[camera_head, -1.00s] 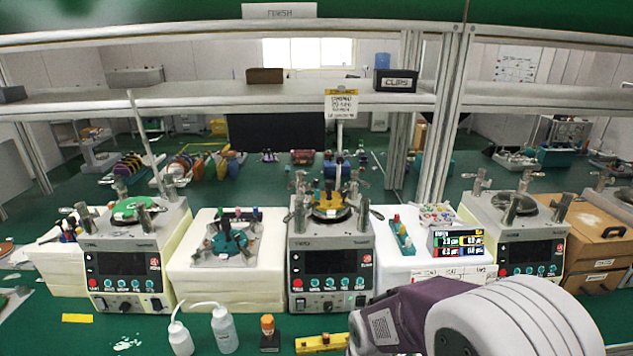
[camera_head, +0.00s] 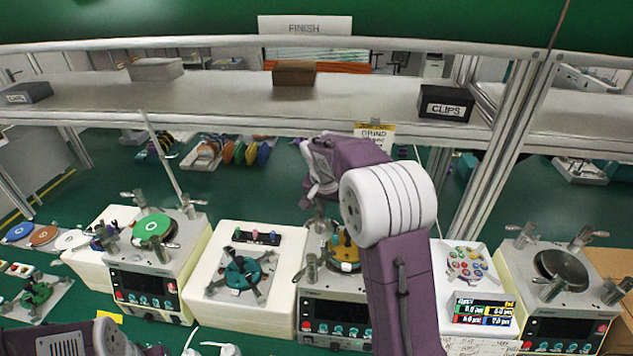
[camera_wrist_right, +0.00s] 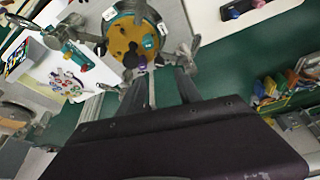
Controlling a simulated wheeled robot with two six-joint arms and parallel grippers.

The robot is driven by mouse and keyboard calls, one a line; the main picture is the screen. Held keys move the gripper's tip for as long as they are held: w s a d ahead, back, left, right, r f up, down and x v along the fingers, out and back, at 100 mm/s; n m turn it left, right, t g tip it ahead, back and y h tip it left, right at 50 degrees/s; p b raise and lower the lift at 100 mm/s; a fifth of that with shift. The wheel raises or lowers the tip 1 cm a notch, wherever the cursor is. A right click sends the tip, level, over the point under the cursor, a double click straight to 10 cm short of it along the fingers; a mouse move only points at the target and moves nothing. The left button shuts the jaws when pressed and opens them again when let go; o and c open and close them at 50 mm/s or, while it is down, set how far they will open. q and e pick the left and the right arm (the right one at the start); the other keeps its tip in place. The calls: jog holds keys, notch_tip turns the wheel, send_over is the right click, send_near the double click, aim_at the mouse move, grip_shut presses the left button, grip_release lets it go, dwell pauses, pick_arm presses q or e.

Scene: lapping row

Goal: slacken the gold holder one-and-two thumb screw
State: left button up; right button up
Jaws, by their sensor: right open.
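The gold holder (camera_head: 345,252) is a round gold disc on the centre lapping machine (camera_head: 333,318), partly hidden behind my right arm. It also shows in the right wrist view (camera_wrist_right: 122,40), with small labelled teal and white pieces around its rim. A dark knob (camera_wrist_right: 131,60) shows at its edge nearest my fingers; I cannot read which screw it is. My right gripper (camera_wrist_right: 163,82) is open, its two grey fingers pointing towards the holder, with nothing seen between them. In the head view the fingers are hard to make out. My left gripper is out of view.
A teal holder (camera_head: 240,274) sits on a white block left of the centre machine. A machine with a green disc (camera_head: 153,227) stands further left, another machine (camera_head: 562,270) at right. Metal posts and clamp arms rise around the discs. The shelf (camera_head: 210,95) crosses above.

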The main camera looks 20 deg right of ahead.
aim_at(335, 223)
jog(key=p+x, duration=0.2)
jog(key=x, duration=0.5)
jog(key=shift+w+d+f+p, duration=0.1)
jog(key=shift+f+p, duration=0.05)
jog(key=shift+p, duration=0.15)
jog(key=shift+f, duration=0.2)
jog(key=shift+s+r, duration=0.1)
jog(key=shift+s, duration=0.15)
jog(key=shift+c, duration=0.3)
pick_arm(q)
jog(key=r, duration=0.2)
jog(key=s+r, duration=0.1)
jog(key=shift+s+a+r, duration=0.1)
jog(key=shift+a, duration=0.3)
pick_arm(e)
jog(key=shift+w, duration=0.1)
grip_shut()
